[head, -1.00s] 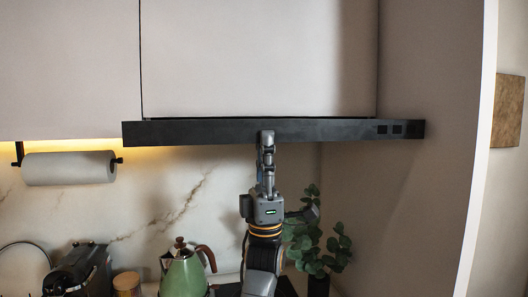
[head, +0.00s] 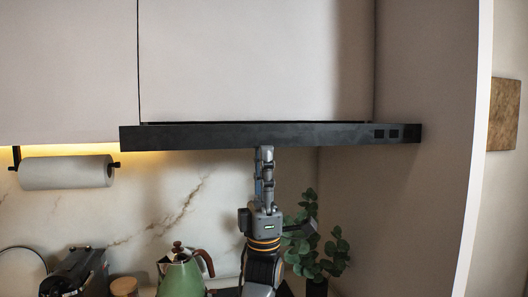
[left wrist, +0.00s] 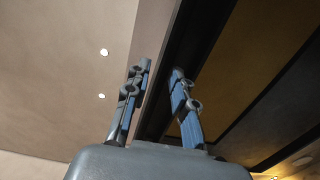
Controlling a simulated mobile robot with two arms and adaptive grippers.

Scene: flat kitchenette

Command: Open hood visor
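The hood visor (head: 210,136) is a long black bar under the white upper cabinet, with small dark squares near its right end. No pulled-out gap is clear from here. My left gripper (head: 264,152) points up at the middle of the visor, its tips at the bar's lower edge; contact cannot be told. In the left wrist view, the two fingers of my left gripper (left wrist: 161,72) stand apart with nothing gripped between them. The dark visor and hood underside (left wrist: 203,45) run diagonally above and behind them. My right gripper is not in view.
A paper towel roll (head: 66,174) hangs at the left. A green kettle (head: 182,275), a black coffee machine (head: 76,272) and a leafy plant (head: 322,250) stand below. A side wall (head: 425,200) closes the right. Space before the visor is clear.

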